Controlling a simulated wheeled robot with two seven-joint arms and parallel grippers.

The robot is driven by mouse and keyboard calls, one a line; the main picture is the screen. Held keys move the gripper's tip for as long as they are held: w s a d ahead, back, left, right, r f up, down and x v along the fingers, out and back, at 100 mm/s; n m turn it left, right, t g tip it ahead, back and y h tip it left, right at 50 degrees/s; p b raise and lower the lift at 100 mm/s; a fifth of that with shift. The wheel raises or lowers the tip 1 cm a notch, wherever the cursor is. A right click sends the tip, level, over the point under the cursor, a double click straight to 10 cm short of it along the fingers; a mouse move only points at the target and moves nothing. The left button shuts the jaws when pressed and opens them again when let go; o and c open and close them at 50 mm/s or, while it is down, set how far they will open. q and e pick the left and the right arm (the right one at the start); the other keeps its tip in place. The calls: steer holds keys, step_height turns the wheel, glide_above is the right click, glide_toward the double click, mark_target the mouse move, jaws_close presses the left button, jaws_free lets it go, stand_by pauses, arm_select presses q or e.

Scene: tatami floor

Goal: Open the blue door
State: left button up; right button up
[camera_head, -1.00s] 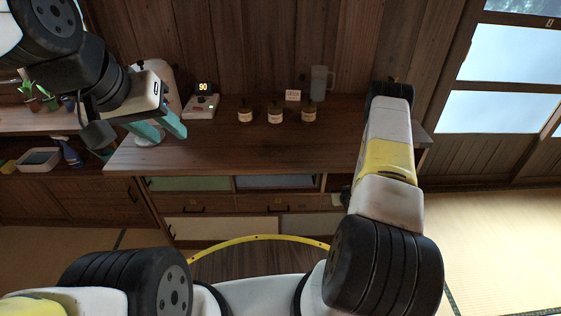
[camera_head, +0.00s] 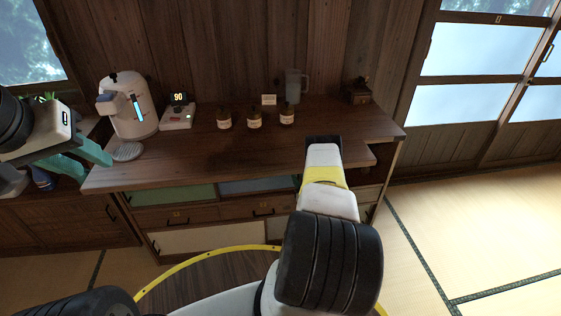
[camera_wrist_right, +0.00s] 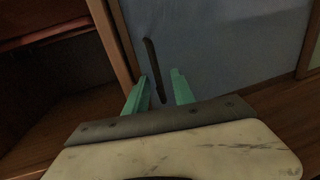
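The blue door (camera_head: 255,186) is a blue-grey panel in the cabinet front under the counter, right of a green door (camera_head: 173,195). In the right wrist view the blue door (camera_wrist_right: 215,42) fills the upper middle, with a dark upright handle (camera_wrist_right: 152,62) on it. My right gripper (camera_wrist_right: 159,85) is open, its teal fingertips on either side of the handle's lower end; I cannot tell whether they touch it. In the head view my right arm hides that gripper. My left gripper (camera_head: 82,160) is open and empty, left of the counter.
On the wooden counter (camera_head: 190,155) stand a coffee machine (camera_head: 130,108), a scale (camera_head: 177,115), several small bottles (camera_head: 254,118), a pitcher (camera_head: 293,85) and a grinder (camera_head: 357,92). A dark open compartment (camera_wrist_right: 60,85) lies left of the blue door in the wrist view. Tatami floor (camera_head: 470,220) is clear at right.

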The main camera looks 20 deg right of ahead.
steer(key=shift+w+d, duration=0.1)
steer(key=shift+w, duration=0.4)
jaws_close()
stand_by(1.1)
